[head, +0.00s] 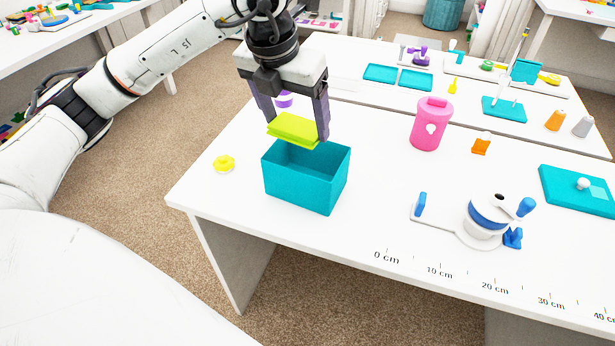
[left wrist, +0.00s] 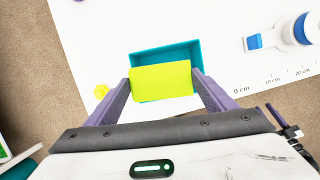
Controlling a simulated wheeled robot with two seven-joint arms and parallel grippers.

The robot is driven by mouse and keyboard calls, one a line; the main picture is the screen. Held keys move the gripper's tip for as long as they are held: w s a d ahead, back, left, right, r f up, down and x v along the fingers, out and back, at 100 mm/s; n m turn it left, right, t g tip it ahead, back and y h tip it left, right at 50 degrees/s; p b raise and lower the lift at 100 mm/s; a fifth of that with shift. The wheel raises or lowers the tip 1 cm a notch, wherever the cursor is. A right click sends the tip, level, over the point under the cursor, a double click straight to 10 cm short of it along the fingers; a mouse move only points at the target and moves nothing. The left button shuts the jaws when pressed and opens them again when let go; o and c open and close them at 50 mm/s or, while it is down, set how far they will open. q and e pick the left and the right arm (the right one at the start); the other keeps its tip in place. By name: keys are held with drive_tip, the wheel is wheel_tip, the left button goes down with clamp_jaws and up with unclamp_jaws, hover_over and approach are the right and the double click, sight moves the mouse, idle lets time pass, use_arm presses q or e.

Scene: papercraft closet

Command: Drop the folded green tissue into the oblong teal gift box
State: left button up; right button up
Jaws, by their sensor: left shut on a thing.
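The folded green tissue (head: 293,129) is a flat lime-green block between the two purple fingers of my left gripper (head: 295,133). My left gripper is shut on it and holds it level over the teal gift box (head: 300,185). The box is an oblong open-topped container on the white table. In the left wrist view the tissue (left wrist: 162,80) lies across the box opening, and part of the box (left wrist: 163,56) shows behind it. The tissue hides much of the box's inside. My right gripper is in neither view.
A yellow piece (head: 224,163) lies left of the box. A pink canister (head: 431,124), an orange piece (head: 481,144) and a white-and-blue device (head: 487,218) stand to the right. The table's front edge has a printed centimetre scale. The table between box and device is clear.

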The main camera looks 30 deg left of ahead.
use_arm(q)
drive_tip(key=o, duration=1.1)
drive_tip(key=shift+r, duration=0.25)
drive_tip(key=p+v, duration=0.1)
drive_tip(key=v, duration=0.9)
drive_tip(key=shift+s+f, duration=0.1)
